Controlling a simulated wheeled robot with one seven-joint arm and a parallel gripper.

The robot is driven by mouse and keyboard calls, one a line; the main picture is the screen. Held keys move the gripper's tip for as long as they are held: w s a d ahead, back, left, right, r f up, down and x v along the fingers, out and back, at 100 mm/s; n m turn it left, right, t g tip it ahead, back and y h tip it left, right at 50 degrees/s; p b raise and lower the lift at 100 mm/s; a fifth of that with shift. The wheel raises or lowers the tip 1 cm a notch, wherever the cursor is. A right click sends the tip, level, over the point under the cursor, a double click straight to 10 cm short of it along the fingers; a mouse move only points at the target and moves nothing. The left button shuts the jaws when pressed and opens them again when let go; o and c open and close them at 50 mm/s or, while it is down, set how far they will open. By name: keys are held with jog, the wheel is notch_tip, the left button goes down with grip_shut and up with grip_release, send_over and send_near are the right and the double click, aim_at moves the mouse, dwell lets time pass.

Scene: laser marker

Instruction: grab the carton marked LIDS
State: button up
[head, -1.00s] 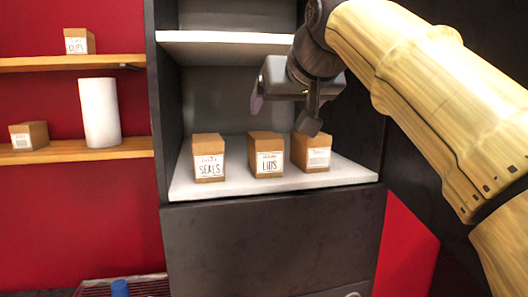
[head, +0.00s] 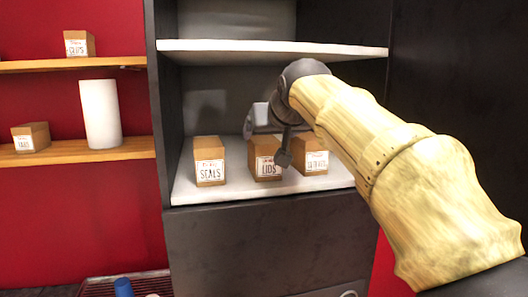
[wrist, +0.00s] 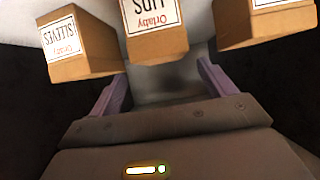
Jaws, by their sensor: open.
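The LIDS carton (head: 265,168) is a small brown box with a white label, standing upright in the middle of three cartons on the lower white shelf. My gripper (head: 266,144) is open and empty at its top in the head view; one dark finger overlaps the carton's upper right. In the wrist view, the LIDS carton (wrist: 153,30) appears upside down at the top centre, cut off by the edge. There, the purple fingers of my gripper (wrist: 163,82) are spread to either side, with the carton beyond them and no visible contact.
An upper white shelf (head: 270,50) is overhead. Wooden shelves (head: 75,150) on the left hold a white roll (head: 100,114) and cartons.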

aim_at(264, 139)
jog(key=shift+w+a+f, duration=0.1)
jog(key=shift+w+f, duration=0.1)
jog(key=shift+w, duration=0.25)
jog(key=p+x, duration=0.3)
jog(key=x, duration=0.2)
jog(key=shift+w+f, duration=0.1)
jog(key=shift+f, duration=0.1)
jog(key=shift+a, duration=0.25)
jog(key=shift+s, duration=0.25)
jog(key=shift+w+d, duration=0.1)
jog(key=c, duration=1.2)
jog(key=shift+r, duration=0.2)
